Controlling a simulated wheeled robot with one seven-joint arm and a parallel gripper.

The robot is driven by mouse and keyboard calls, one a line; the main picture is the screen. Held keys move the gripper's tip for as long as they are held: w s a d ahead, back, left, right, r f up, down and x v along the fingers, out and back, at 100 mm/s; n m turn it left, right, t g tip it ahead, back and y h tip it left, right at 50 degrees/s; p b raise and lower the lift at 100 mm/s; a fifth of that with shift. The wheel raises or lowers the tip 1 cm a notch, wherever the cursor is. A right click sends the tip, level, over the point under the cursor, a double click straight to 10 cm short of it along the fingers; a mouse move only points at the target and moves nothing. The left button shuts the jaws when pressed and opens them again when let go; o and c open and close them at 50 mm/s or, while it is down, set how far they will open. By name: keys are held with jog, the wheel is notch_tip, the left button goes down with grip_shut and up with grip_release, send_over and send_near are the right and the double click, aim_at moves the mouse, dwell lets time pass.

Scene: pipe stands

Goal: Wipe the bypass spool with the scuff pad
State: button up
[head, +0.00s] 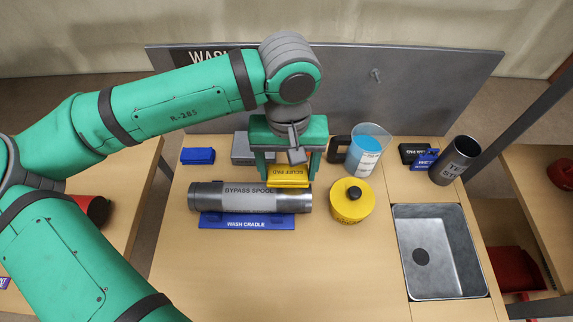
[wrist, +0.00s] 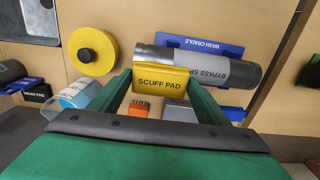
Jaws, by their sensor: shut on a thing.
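The bypass spool (head: 208,196) is a grey metal cylinder with a pale labelled band, lying sideways on the blue wash cradle (head: 246,222). My gripper (head: 287,174) points down at the spool's far side, right of its middle. It is shut on the yellow scuff pad (head: 289,178), held between both green fingers. In the wrist view the scuff pad (wrist: 161,80) overlaps the edge of the bypass spool (wrist: 225,69). I cannot tell whether pad and spool touch. The pad hides part of the spool there.
A yellow lidded pot (head: 351,208) stands right of the spool. Behind it are a jug of blue liquid (head: 366,151), a dark pad holder (head: 411,152) and a grey bin (head: 455,162). A sink (head: 445,245) is at right. A blue block (head: 198,155) sits back left. The front table is clear.

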send_over(297, 192)
jog(key=a, duration=0.2)
notch_tip(297, 192, down, 5)
jog(key=shift+s+a+r, duration=0.1)
jog(key=shift+d, duration=1.15)
jog(key=o, duration=0.5)
jog(key=shift+c, duration=0.2)
jog(key=c, duration=0.4)
jog(key=shift+c, duration=0.3)
jog(key=shift+f, duration=0.75)
